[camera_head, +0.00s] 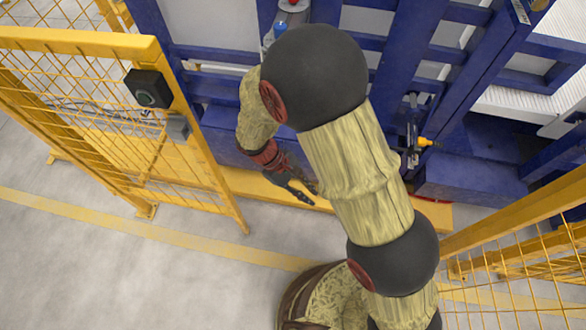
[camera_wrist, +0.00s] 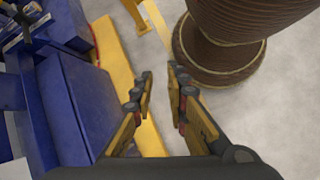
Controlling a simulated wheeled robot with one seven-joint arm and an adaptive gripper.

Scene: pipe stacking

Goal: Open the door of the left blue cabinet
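The blue cabinet (camera_head: 402,60) fills the top of the head view, with upright and cross bars and pale panels between them. A latch with a yellow-orange handle (camera_head: 428,142) sits on its front, right of my arm. My gripper (camera_head: 303,190) hangs in front of the cabinet's lower part, left of the latch and apart from it. In the wrist view my gripper (camera_wrist: 158,82) has its two fingers apart with nothing between them. The blue lower part of the cabinet (camera_wrist: 80,100) shows at the left there. My arm hides part of the cabinet front.
A yellow mesh fence (camera_head: 100,45) with a dark box (camera_head: 148,88) stands at the left. Another yellow fence (camera_head: 520,220) is at the right. A yellow beam (camera_head: 250,184) runs along the cabinet's foot. The grey floor (camera_head: 150,275) is clear at the lower left.

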